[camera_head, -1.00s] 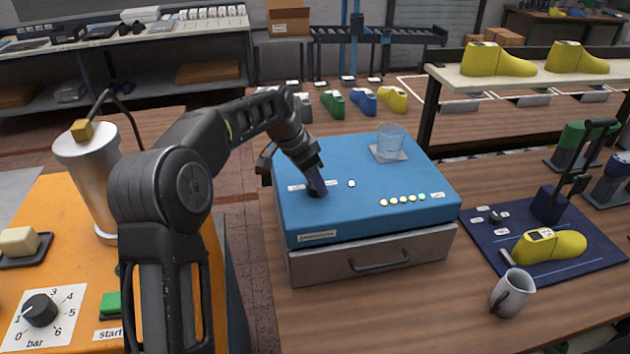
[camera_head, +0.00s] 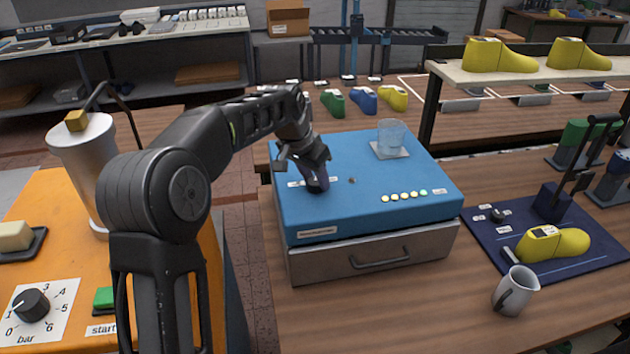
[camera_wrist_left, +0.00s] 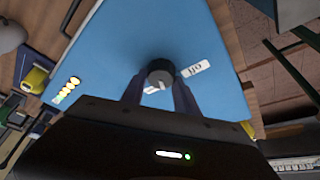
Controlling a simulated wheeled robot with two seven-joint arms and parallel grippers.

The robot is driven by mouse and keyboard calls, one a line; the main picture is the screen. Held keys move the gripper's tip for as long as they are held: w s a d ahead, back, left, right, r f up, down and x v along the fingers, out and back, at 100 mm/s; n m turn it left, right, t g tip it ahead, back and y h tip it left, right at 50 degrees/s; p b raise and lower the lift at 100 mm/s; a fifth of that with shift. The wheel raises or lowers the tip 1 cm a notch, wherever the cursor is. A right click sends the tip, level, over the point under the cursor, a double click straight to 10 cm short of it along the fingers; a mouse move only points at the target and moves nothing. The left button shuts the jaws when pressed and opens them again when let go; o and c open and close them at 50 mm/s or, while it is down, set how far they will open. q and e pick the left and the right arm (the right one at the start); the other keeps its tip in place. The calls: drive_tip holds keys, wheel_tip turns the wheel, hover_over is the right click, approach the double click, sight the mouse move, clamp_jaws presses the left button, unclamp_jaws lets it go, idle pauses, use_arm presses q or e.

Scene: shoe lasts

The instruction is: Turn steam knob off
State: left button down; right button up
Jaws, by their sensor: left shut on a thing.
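The black knob (camera_head: 314,189) stands on top of the blue box (camera_head: 340,215), near its left side. My left gripper (camera_head: 317,181) reaches down to the knob and is shut on it. In the left wrist view the round dark knob (camera_wrist_left: 160,69) sits between the two fingers. A white label reading "off" (camera_wrist_left: 196,69) lies beside it on the blue top. Another white label shows partly between the fingers. A small round lamp (camera_head: 351,181) right of the knob looks dark. My right gripper is not in view.
A glass (camera_head: 390,137) stands on a coaster at the back of the blue box. A row of lit yellow and green lamps (camera_head: 404,197) is on its front right. A metal canister (camera_head: 90,165) stands at left.

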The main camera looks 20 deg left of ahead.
use_arm(q)
drive_tip(key=n+y+b, duration=0.1)
drive_tip(key=n, duration=0.2)
drive_tip(key=shift+d+n, duration=0.1)
drive_tip(key=shift+n, duration=0.3)
drive_tip(key=n+y, duration=0.1)
drive_tip(key=n, duration=0.2)
drive_tip(key=shift+n+y+b, duration=0.3)
drive_tip(key=shift+y, duration=0.1)
drive_tip(key=n+y, duration=0.1)
drive_tip(key=n, duration=0.1)
drive_tip(key=shift+w+n+g, duration=0.1)
drive_tip(key=shift+n+g, duration=0.2)
drive_tip(key=shift+n+g+y, duration=0.5)
drive_tip(key=shift+n, duration=1.4)
drive_tip(key=c, duration=0.9)
unclamp_jaws()
